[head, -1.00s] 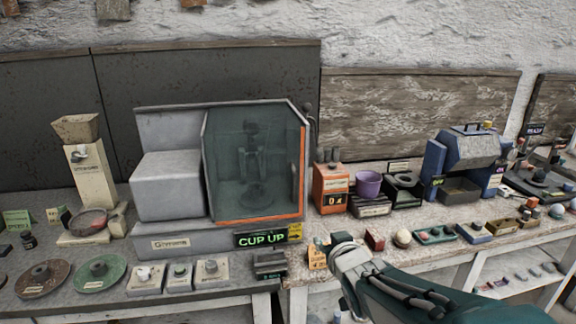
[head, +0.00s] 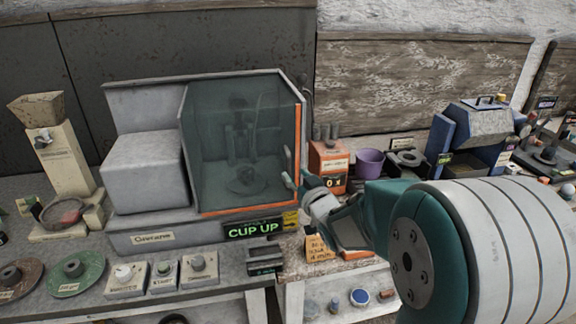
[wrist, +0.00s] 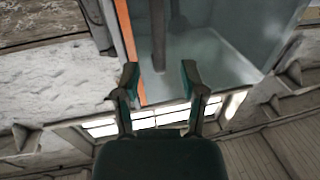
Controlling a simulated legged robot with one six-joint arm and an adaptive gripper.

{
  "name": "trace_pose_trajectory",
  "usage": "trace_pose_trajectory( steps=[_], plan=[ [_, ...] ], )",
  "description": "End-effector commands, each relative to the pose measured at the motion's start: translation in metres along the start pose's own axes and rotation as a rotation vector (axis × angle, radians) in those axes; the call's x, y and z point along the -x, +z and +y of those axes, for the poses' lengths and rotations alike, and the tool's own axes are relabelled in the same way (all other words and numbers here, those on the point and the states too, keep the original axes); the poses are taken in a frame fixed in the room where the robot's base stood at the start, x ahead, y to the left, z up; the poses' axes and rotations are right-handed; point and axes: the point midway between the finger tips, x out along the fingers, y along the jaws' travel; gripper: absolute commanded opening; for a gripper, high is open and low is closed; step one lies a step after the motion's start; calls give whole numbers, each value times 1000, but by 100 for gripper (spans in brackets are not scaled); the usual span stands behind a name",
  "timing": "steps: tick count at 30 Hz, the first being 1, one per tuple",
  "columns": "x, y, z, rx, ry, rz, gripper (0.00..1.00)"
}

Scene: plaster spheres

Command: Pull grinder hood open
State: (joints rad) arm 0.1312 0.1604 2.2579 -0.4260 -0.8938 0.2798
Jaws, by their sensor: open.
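The grinder (head: 150,175) is a grey machine on the bench at the left centre of the head view. Its hood (head: 235,150) is a see-through dark panel with an orange strip along its right and lower edges, and it looks closed. The orange edge and clear pane also show in the wrist view (wrist: 208,60). I cannot tell whether a finger touches the hood.
A green "CUP UP" sign (head: 253,228) sits below the hood. An orange box (head: 328,160), a purple cup (head: 369,161) and a blue machine (head: 470,140) stand to the right. Several knob blocks (head: 160,276) line the bench front.

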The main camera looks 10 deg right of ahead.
Motion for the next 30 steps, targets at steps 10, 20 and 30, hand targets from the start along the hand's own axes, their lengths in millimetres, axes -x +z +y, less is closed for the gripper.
trace_pose_trajectory(
  steps=[10,20,30],
  plan=[
    [-47,0,0,0,0,0,54],
    [-51,0,0,0,1,0,49],
    [-51,0,0,0,0,0,0]
  ],
)
